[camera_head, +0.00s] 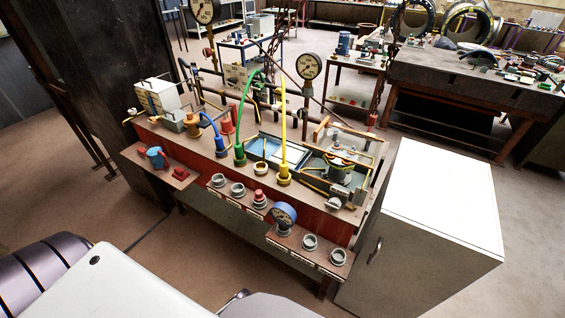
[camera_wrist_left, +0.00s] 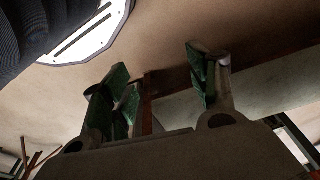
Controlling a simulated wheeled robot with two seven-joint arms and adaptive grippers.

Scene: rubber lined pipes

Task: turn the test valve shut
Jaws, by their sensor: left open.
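A bench with a red front (camera_head: 200,150) carries pipes, hoses and fittings in the head view. A small blue valve-like fitting with red parts (camera_head: 156,158) stands on a low shelf at the bench's left end. I cannot tell for sure that it is the test valve. My left gripper (camera_wrist_left: 160,88) shows in the left wrist view, its two green-padded fingers spread apart with nothing between them. No valve shows near it there. I cannot make out either gripper in the head view.
A blue-rimmed gauge (camera_head: 284,215) and several grey round sockets sit along the bench's front shelves. Green (camera_head: 243,115) and yellow (camera_head: 283,130) hoses rise from the bench. A white cabinet (camera_head: 440,195) stands close at its right. A dark pillar (camera_head: 95,75) stands at the left.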

